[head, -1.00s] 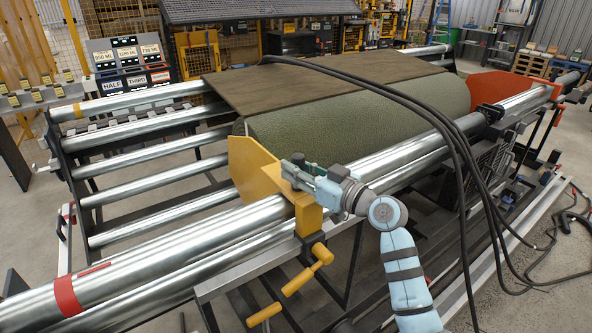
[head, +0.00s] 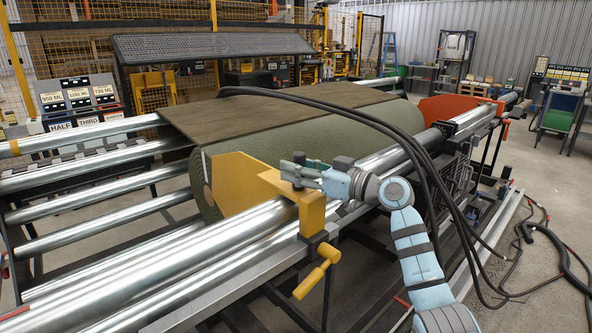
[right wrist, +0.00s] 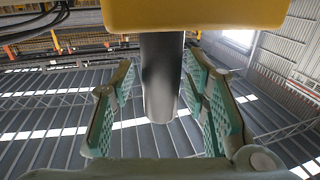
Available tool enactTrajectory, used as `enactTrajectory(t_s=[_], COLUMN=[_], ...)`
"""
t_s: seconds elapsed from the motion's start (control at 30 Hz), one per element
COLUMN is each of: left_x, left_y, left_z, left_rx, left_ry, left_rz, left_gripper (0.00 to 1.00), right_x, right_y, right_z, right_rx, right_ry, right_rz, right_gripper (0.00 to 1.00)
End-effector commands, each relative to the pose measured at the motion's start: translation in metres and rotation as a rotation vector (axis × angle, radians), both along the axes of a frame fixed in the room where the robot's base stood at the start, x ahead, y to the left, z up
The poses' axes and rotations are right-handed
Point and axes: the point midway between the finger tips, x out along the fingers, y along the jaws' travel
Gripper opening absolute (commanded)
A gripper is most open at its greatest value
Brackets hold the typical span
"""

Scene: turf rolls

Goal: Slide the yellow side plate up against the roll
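The yellow side plate (head: 238,182) stands upright at the near end of the green turf roll (head: 290,131). It hides part of the roll's spiral end; I cannot tell whether they touch. The plate's yellow clamp block (head: 312,212) sits on the steel rails, with a crank handle (head: 318,271) below. My right gripper (head: 296,172) is just above the block. In the right wrist view, its green fingers (right wrist: 160,105) stand apart on both sides of a dark grey post (right wrist: 160,85), with a gap at the left; the yellow part (right wrist: 195,14) is above. My left gripper is out of view.
A red-orange plate (head: 455,107) stands at the roll's far end. Black hoses (head: 440,178) hang over the roll and rails beside my right arm. Steel rollers (head: 90,193) lie open at left.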

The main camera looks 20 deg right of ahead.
Motion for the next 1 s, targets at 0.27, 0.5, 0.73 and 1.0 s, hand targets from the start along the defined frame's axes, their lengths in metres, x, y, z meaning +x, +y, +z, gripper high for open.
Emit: enactTrajectory(t_s=[0.27,0.5,0.73,1.0], left_x=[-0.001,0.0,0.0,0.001], left_y=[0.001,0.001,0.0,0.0], left_z=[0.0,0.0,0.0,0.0], left_rx=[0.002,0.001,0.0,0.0], left_ry=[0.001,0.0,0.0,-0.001], left_rz=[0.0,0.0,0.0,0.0], left_gripper=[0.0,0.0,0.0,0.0], right_x=[0.0,-0.031,-0.081,-0.098], right_y=[0.001,-0.022,-0.056,-0.067], right_z=[0.0,-0.002,-0.002,0.0], right_rx=[0.0,-0.006,-0.007,0.001], right_ry=[0.0,0.0,0.003,0.001], right_rz=[0.002,-0.002,0.001,0.003], right_gripper=[0.46,0.46,0.46,0.46])
